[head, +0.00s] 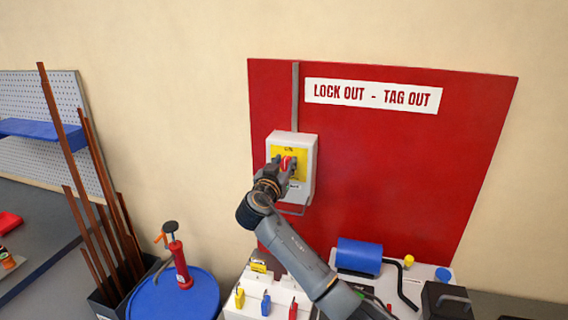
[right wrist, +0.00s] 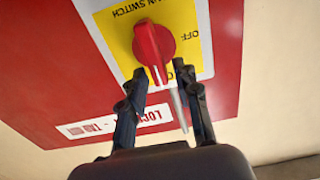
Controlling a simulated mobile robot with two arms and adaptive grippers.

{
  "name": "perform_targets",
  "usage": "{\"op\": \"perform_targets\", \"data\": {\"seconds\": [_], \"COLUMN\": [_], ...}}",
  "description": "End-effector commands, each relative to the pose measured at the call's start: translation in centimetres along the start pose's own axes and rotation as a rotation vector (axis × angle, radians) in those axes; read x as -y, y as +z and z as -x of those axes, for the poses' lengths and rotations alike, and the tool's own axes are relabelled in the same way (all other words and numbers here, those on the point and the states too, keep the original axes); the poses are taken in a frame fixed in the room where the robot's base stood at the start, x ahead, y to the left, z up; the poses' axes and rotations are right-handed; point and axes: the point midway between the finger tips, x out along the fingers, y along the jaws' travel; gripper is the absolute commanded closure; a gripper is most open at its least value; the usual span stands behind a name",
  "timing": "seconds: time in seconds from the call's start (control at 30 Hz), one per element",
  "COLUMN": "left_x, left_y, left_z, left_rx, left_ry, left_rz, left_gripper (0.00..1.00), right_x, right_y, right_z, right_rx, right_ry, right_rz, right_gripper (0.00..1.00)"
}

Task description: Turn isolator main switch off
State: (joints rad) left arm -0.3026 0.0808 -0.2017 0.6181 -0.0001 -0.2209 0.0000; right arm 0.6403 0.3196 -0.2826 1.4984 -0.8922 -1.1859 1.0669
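The isolator main switch is a grey box (head: 305,152) on the red lock-out board, with a yellow plate and a red rotary knob (head: 287,164). In the right wrist view the red knob (right wrist: 153,46) fills the top middle, its handle pointing down the picture between the fingertips. The word OFF shows to its right on the yellow plate. My right gripper (right wrist: 160,85) is open, with one finger on each side of the knob handle's end and a gap on both sides. In the head view my right gripper (head: 278,170) partly covers the switch front. My left gripper is not in view.
The red board (head: 400,170) carries a LOCK OUT - TAG OUT sign (head: 372,96). Below stand a white rack with coloured padlocks (head: 266,302) and a blue cylinder (head: 360,256). Copper bars (head: 70,150) lean at left beside a blue round lid (head: 180,298).

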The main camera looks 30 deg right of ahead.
Motion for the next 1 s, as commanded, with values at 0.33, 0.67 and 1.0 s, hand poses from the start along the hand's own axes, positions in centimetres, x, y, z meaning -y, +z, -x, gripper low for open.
{"op": "perform_targets", "data": {"seconds": [0.33, 0.67, 1.0], "left_x": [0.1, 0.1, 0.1], "left_y": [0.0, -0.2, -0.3], "left_z": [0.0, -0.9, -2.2], "left_rx": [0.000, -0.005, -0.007], "left_ry": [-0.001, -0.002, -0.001], "left_rz": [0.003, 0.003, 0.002], "left_gripper": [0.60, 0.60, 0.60], "right_x": [0.0, 0.3, 1.0], "right_y": [0.0, 0.2, 0.4], "right_z": [0.0, 0.1, 0.0], "right_rx": [0.000, 0.001, 0.002], "right_ry": [0.000, 0.000, 0.000], "right_rz": [0.003, 0.104, 0.392], "right_gripper": [1.00, 1.00, 1.00]}}
